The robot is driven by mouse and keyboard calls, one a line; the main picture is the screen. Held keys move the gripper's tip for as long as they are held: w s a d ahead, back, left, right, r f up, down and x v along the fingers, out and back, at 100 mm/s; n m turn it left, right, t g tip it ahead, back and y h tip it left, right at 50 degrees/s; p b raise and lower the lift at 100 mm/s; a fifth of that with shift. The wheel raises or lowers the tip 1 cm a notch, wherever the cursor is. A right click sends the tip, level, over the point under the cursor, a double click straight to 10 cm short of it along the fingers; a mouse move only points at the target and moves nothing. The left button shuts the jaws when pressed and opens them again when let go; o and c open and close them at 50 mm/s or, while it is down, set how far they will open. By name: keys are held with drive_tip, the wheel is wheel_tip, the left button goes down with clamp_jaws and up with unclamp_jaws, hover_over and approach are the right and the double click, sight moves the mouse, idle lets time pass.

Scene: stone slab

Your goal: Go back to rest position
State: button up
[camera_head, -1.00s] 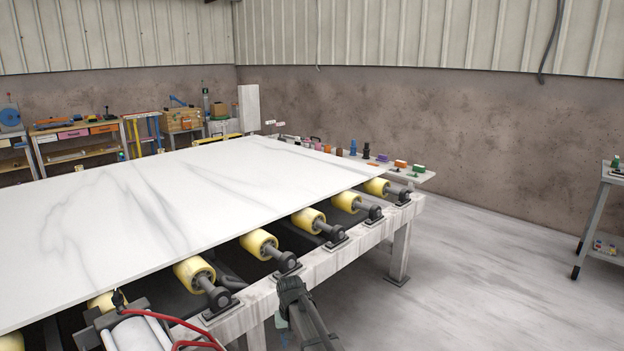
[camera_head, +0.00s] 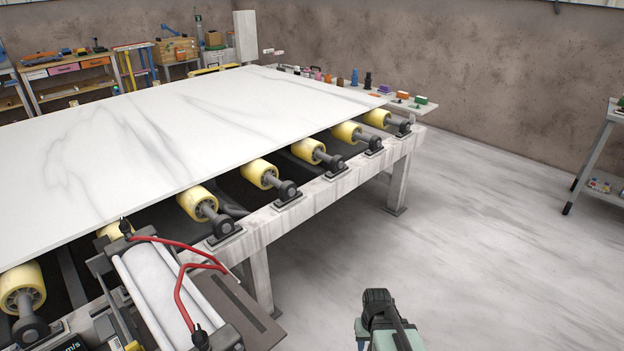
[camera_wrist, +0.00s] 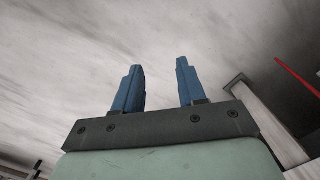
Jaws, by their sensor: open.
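My gripper (camera_wrist: 159,66) shows in the wrist view with its two blue fingers apart and nothing between them. A pale floor lies beyond the fingertips. In the head view, a dark and pale green part of my arm stands at the bottom, right of the table's front leg and over open floor. A white veined stone slab (camera_head: 190,125) lies flat on the roller table (camera_head: 300,210), clear of my arm.
Yellow rollers (camera_head: 259,174) line the table's near side. Small tools and bottles stand at its far end. The floor between is clear.

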drive_tip(key=s+f+g, duration=0.3)
drive_tip(key=s+f, duration=0.5)
drive_tip(key=s, duration=0.5)
drive_tip(key=s+f+g, duration=0.3)
drive_tip(key=s+f, duration=0.5)
drive_tip(key=s, duration=0.5)
drive_tip(key=shift+s+f, duration=0.3)
drive_tip(key=shift+f, duration=0.05)
